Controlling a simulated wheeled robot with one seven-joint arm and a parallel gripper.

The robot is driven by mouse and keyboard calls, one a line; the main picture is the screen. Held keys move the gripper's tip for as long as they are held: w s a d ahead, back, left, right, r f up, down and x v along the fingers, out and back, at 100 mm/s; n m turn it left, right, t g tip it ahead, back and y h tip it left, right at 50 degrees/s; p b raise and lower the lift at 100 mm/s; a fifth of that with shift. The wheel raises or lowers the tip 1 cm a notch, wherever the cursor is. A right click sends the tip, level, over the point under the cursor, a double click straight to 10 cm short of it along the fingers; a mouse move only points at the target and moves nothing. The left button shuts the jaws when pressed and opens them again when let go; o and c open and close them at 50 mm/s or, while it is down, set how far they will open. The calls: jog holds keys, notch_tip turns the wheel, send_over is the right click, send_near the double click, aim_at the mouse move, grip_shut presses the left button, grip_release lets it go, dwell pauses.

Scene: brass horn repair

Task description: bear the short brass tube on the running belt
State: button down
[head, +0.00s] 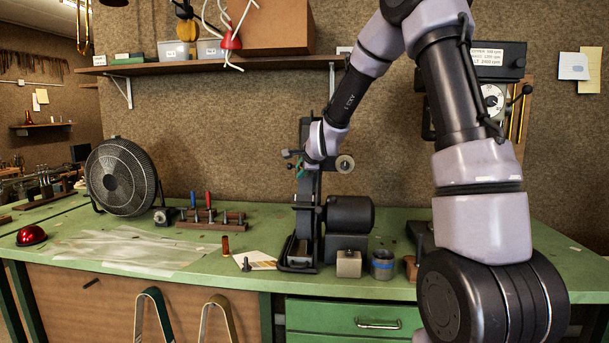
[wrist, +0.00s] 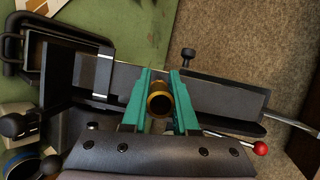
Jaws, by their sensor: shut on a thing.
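The short brass tube (wrist: 159,101) shows nearly end-on in the wrist view, its dark round opening facing the camera. My gripper (wrist: 160,92) is shut on it, with one teal finger on each side. In the head view my gripper (head: 299,170) is at the upper part of the belt grinder (head: 307,215), and the tube cannot be made out there. The dark belt (wrist: 222,94) passes behind the tube in the wrist view. I cannot tell whether tube and belt touch, nor from stills whether the belt moves.
The motor (head: 350,214) is right of the belt, with a grey block (head: 348,264) and a blue tin (head: 382,265) in front. A red-knobbed lever (wrist: 260,148) is near my gripper. A small brown cylinder (head: 225,246) stands left. A fan (head: 121,177) stands farther left.

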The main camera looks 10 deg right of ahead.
jog(key=shift+w+d+f, duration=0.3)
jog(key=shift+w+f, duration=0.2)
jog(key=shift+w, duration=0.3)
dwell(1.8)
dwell(1.1)
jog(key=s+a+r, duration=0.2)
jog(key=s+r, duration=0.1)
jog(key=s, duration=0.2)
jog(key=shift+s+r, duration=0.3)
jog(key=shift+s, duration=0.05)
